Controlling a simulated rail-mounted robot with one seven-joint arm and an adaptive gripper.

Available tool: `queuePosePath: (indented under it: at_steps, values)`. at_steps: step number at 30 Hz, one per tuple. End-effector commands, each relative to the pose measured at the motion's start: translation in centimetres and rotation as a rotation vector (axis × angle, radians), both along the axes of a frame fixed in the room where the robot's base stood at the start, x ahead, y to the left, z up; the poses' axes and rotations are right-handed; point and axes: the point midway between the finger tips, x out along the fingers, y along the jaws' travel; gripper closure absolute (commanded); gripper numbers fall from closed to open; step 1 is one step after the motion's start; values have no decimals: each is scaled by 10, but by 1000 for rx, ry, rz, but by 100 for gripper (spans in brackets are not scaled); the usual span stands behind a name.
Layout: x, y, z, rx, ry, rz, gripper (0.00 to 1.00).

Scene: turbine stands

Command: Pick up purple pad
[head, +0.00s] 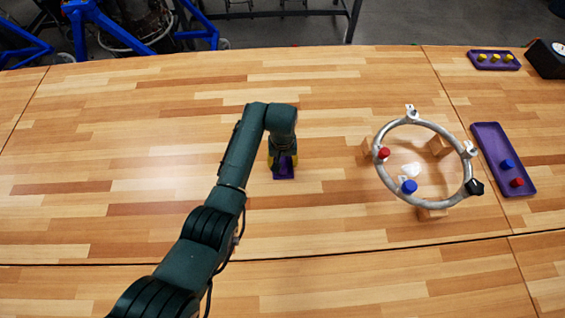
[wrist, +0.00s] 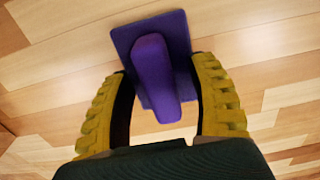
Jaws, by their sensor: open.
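The purple pad (wrist: 176,35) is a flat dark purple piece with a raised bar-shaped handle in its middle. It lies on the wooden table, and in the head view (head: 284,172) it shows partly beneath the end of my arm. My gripper (wrist: 162,80) has yellow ribbed fingers and is open. Its fingers stand on both sides of the pad's raised handle, with a gap to the handle on each side. In the head view my gripper (head: 283,160) points down at the pad. The pad's far part in the head view is hidden by the gripper.
A metal ring (head: 382,172) on wooden blocks stands to the right, with red and blue pieces on it. A purple tray (head: 489,142) with a blue and a red piece lies beyond it. Another purple tray (head: 483,65) holds yellow pieces. The table around the pad is clear.

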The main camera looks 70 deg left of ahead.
Motion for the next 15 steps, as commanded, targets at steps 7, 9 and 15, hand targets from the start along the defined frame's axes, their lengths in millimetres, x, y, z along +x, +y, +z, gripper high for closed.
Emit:
queuePosePath:
  at_steps: [7,9,15]
  values:
    - [0,0,0,0,0,0,84]
    - [0,0,0,0,0,0,98]
    - [0,0,0,0,0,0,100]
